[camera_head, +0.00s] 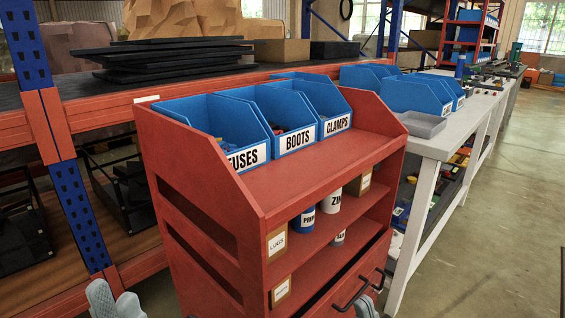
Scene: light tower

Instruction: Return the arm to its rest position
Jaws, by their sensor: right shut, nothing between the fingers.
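My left gripper (115,302) shows at the bottom left edge of the head view, in front of the blue and orange rack. Only its pale grey upper parts are in frame, and I cannot tell whether its fingers are apart. My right gripper (367,306) shows as a small grey shape at the bottom edge, in front of the red cart's drawer handle (352,292). It is shut with nothing in it. Most of both arms is out of frame.
A red cart (330,178) stands close ahead, with blue bins marked FUSES (247,158), BOOTS (297,139) and CLAMPS (337,125) on top. A rack (60,140) is at left. A white workbench (440,142) runs back at right, with free floor (500,230) beside it.

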